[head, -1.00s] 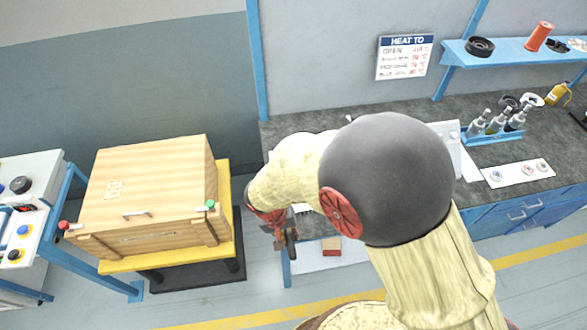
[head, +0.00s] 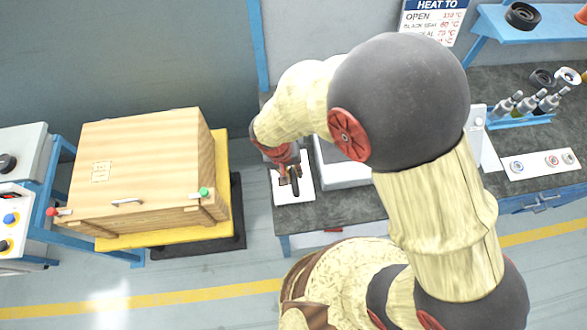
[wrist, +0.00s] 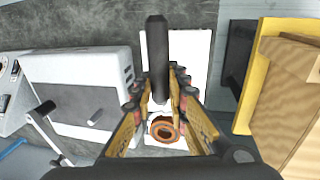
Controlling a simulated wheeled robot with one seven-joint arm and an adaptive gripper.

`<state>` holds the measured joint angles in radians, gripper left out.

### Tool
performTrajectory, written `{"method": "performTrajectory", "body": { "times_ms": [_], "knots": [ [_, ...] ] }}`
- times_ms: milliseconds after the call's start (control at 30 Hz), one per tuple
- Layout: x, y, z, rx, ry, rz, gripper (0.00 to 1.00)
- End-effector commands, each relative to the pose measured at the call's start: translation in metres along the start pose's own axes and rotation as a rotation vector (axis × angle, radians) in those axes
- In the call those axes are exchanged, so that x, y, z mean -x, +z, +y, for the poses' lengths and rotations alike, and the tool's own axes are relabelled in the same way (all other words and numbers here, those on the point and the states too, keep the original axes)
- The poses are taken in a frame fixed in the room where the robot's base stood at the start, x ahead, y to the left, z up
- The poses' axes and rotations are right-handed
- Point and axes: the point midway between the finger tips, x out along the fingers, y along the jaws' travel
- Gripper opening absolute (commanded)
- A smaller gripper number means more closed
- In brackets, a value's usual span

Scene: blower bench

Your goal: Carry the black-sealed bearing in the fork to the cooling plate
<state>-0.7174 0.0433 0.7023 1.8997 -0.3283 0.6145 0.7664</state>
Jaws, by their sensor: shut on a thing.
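My gripper (wrist: 160,92) is shut on a dark rod-like piece (wrist: 157,50), seemingly the fork's handle, which points away from the wrist. In the head view my gripper (head: 283,158) hangs at the left end of the bench, above a white plate (head: 305,190), with the dark piece (head: 295,185) beneath it. The white plate also shows in the wrist view (wrist: 190,50). A copper-coloured ring with a dark centre (wrist: 162,129) shows between the fingers. I cannot tell whether it is the bearing, or whether it sits in the fork. No black seal is clear.
A grey-white machine (wrist: 85,85) with a crank handle stands beside the plate. A wooden crate (head: 140,165) on a yellow stand is at the left. A bottle rack (head: 520,120) and a white strip with several small rings (head: 540,163) are at the right.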

Motion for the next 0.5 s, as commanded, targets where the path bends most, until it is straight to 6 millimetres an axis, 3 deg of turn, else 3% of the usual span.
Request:
{"method": "performTrajectory", "body": {
  "times_ms": [300,500],
  "knots": [
    [-0.001,0.0,-0.001,0.002,0.009,0.006,0.0],
    [-0.014,0.0,-0.003,0.001,0.009,0.005,0.0]
  ]
}}
